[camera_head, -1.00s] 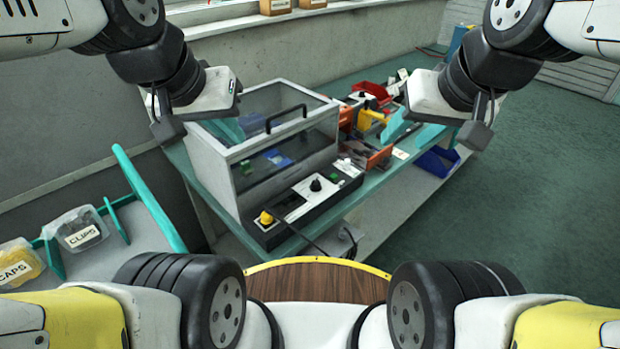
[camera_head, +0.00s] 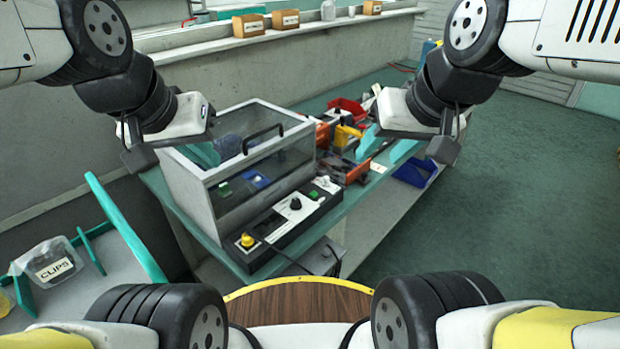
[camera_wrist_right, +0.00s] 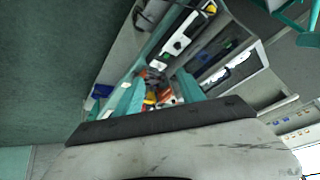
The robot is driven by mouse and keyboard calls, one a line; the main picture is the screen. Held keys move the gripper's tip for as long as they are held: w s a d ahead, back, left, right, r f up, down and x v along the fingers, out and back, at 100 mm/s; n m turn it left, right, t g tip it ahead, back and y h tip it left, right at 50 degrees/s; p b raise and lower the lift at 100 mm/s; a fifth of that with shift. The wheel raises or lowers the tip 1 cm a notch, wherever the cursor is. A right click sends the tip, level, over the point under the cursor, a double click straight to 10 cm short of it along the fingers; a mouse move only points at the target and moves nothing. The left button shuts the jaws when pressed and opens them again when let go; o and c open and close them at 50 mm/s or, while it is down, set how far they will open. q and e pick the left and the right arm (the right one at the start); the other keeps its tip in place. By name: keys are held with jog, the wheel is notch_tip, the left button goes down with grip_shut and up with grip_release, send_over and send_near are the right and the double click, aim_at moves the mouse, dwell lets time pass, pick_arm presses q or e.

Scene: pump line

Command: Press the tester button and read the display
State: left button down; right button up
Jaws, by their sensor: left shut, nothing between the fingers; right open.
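The tester panel (camera_head: 290,222) is a long black and white strip along the bench's front edge, before a clear-lidded case (camera_head: 190,187). It carries a yellow button (camera_head: 247,241), a black knob (camera_head: 295,204) and a green button (camera_head: 313,195). I cannot make out a readable display. The panel also shows in the right wrist view (camera_wrist_right: 181,44).
A CLIPS tub (camera_head: 48,262) stands on a side table at left. Cardboard boxes (camera_head: 248,25) line the sill. Green floor at right is clear.

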grip_shut()
dwell(1.7)
